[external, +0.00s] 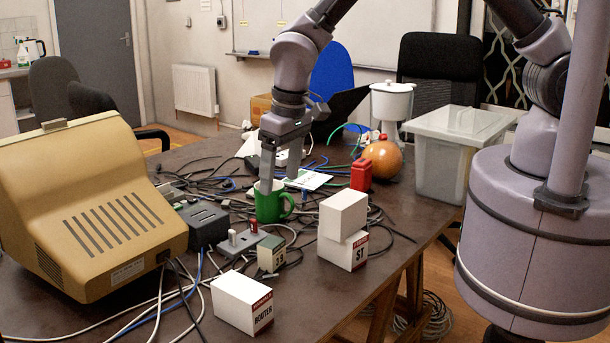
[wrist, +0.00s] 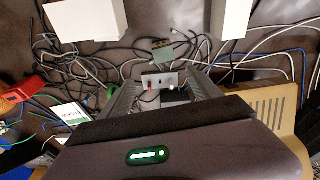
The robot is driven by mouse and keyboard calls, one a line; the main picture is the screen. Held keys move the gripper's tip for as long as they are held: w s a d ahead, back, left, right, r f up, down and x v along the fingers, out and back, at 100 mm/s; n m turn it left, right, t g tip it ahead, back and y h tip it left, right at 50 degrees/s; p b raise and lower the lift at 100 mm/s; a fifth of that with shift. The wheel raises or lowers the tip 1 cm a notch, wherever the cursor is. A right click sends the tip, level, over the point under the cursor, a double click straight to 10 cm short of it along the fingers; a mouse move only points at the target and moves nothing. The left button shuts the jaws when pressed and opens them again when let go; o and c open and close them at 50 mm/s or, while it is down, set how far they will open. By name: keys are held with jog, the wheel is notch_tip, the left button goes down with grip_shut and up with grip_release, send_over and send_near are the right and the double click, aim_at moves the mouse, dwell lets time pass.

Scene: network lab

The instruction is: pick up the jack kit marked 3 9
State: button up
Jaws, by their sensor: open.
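The jack kit (external: 271,254) is a small grey-green box with a pale label that seems to read 39. It stands on the dark table between the white boxes and a grey switch panel. In the wrist view the jack kit (wrist: 162,48) lies ahead of the fingers, beyond the panel. My gripper (external: 279,178) is open and points down above the green mug, behind and above the jack kit. In the wrist view my gripper (wrist: 163,85) has nothing held between its fingers; the switch panel shows in the gap.
The grey switch panel (external: 238,243) and green mug (external: 270,203) are close behind. A red bottle (external: 361,174) stands to the right. Loose cables cover much of the table.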

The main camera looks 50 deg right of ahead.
aim_at(272, 242)
jog(key=f+b, duration=0.1)
jog(key=f, duration=0.3)
jog(key=w+f+b, duration=0.1)
jog(key=f, duration=0.3)
jog(key=f+b, duration=0.1)
jog(key=f, duration=0.4)
jog(key=shift+w+a+b, duration=0.3)
jog(key=shift+a+b, duration=0.1)
jog(key=f, duration=0.1)
jog(key=f+b, duration=0.1)
jog(key=f, duration=0.1)
jog(key=f+b, duration=0.1)
jog(key=f, duration=0.1)
jog(key=shift+w+a+f, duration=0.1)
jog(key=shift+a+f, duration=0.1)
jog(key=shift+a, duration=0.15)
jog(key=shift+r, duration=0.1)
jog(key=shift+r, duration=0.1)
jog(key=c, duration=1.5)
